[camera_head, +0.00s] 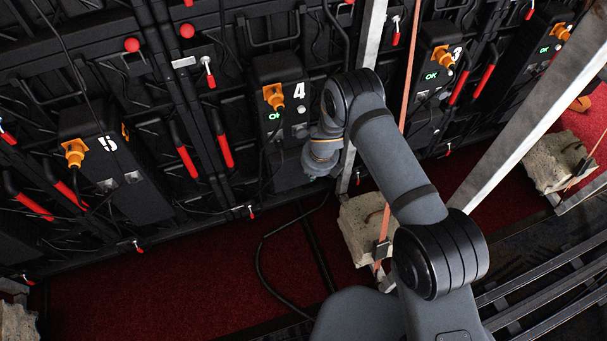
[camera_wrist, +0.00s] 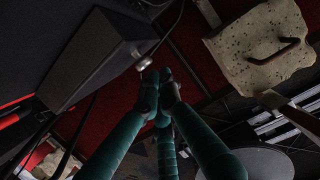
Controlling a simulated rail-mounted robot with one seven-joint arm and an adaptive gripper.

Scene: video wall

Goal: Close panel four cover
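Panel four's black box (camera_head: 283,150) hangs on the wall in the head view, marked with a white 4. It has an orange plug and a green lit display, partly legible as "OK". I cannot tell which part is its cover or how far it is open. My gripper (camera_head: 320,172) is at the box's lower right, its fingers mostly hidden by my wrist. In the wrist view, my gripper's (camera_wrist: 159,84) dark green fingers meet at their tips with nothing visible between them. A dark box (camera_wrist: 90,58) and a small silver knob (camera_wrist: 143,64) are just beyond the tips.
Panel five (camera_head: 110,165) is at left and panel three (camera_head: 435,75) at right. A pale metal post (camera_head: 371,35) and an orange strap (camera_head: 411,70) stand close to my arm. A concrete block (camera_head: 357,230) sits below. A black cable (camera_head: 262,250) crosses the red floor.

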